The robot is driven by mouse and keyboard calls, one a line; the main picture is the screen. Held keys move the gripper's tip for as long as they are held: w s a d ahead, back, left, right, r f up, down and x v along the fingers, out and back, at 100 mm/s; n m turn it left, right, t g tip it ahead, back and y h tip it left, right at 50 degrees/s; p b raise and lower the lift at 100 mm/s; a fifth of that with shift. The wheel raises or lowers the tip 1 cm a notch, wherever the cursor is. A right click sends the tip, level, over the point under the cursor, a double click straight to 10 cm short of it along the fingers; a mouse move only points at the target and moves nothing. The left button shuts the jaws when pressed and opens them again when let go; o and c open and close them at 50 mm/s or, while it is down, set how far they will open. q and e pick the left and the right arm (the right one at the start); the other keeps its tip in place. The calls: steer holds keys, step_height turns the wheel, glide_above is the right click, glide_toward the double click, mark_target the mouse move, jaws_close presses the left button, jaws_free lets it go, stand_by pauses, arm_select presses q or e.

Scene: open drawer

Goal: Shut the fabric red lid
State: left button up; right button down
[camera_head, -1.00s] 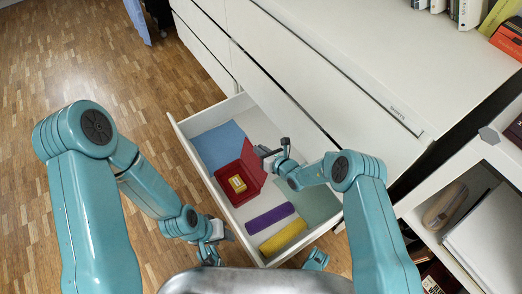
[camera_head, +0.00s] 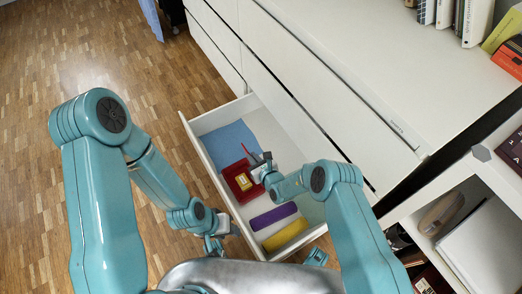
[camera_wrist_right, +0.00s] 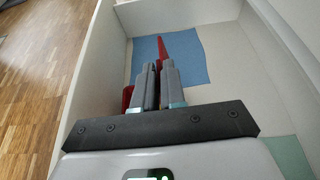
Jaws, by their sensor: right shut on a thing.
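A red fabric box (camera_head: 231,177) with a small yellow block (camera_head: 243,181) inside lies in the open drawer. Its red lid (camera_head: 246,151) is raised, a thin strip above the box's far side. My right gripper (camera_head: 260,172) is at the box's right side, shut on the lid. In the right wrist view the fingers (camera_wrist_right: 157,68) are close together, with the lid (camera_wrist_right: 162,46) rising from between them and a bit of the box (camera_wrist_right: 127,97) to their left. My left gripper (camera_head: 217,236) is outside the drawer front; its jaws are too small to tell.
The white drawer (camera_head: 213,168) also holds a blue cloth (camera_head: 228,141), a purple roll (camera_head: 273,217) and a yellow roll (camera_head: 286,235). The white cabinet (camera_head: 310,85) rises behind it. A shelf with books and boxes (camera_head: 450,215) stands at the right. Wooden floor is clear at left.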

steer(key=shift+s+a+f+n+t+h+p, duration=0.2)
steer(key=shift+s+a+n+p, duration=0.35)
steer(key=shift+p, duration=1)
steer(key=shift+s+a+f+n+t+h+p, duration=0.1)
steer(key=shift+s+a+f+n+h+p, duration=0.35)
steer(key=shift+p, duration=1.05)
steer(key=shift+a+r, duration=0.2)
steer(key=shift+a, duration=0.05)
